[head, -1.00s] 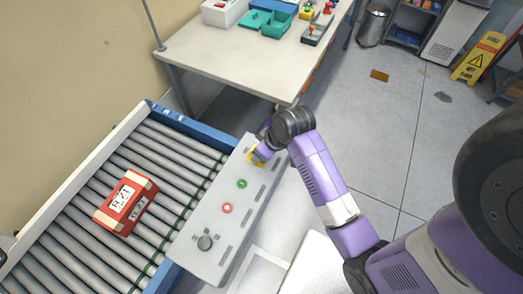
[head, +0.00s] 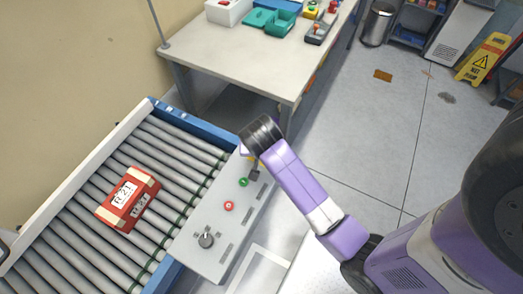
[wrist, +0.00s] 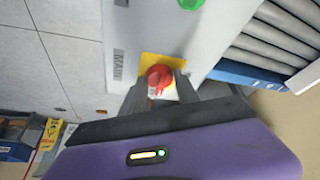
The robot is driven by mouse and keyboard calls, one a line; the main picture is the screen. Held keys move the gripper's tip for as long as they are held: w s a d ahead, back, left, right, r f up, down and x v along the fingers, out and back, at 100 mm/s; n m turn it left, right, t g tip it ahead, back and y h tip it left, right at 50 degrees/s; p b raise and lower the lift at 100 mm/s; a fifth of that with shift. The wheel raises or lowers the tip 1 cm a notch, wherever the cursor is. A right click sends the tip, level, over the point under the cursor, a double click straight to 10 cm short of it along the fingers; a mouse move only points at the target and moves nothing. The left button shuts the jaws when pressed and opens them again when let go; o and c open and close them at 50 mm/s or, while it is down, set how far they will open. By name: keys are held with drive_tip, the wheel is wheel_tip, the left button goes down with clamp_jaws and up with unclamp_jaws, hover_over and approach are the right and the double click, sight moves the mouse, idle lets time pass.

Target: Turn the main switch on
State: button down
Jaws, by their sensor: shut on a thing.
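The main switch (wrist: 160,76) is a red knob on a yellow plate, with a "MAIN" label beside it in the wrist view. My gripper (wrist: 158,88) has its fingers on either side of the red knob and is shut on it. In the head view my wrist covers the switch at the far end of the grey control panel (head: 215,248), so the knob is hidden there. I cannot read the switch's set position.
The panel also bears a green button (head: 243,182), a red button (head: 229,205) and a dark rotary knob (head: 206,240). A red box (head: 128,198) lies on the roller conveyor (head: 85,250) at left. A table (head: 235,60) stands behind the panel.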

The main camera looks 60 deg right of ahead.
drive_tip(key=shift+m, duration=0.6)
drive_tip(key=shift+g, duration=0.3)
drive_tip(key=c, duration=0.9)
unclamp_jaws()
drive_tip(key=shift+b+v, duration=0.45)
drive_tip(key=shift+v, duration=3.45)
drive_tip(key=shift+w, duration=0.15)
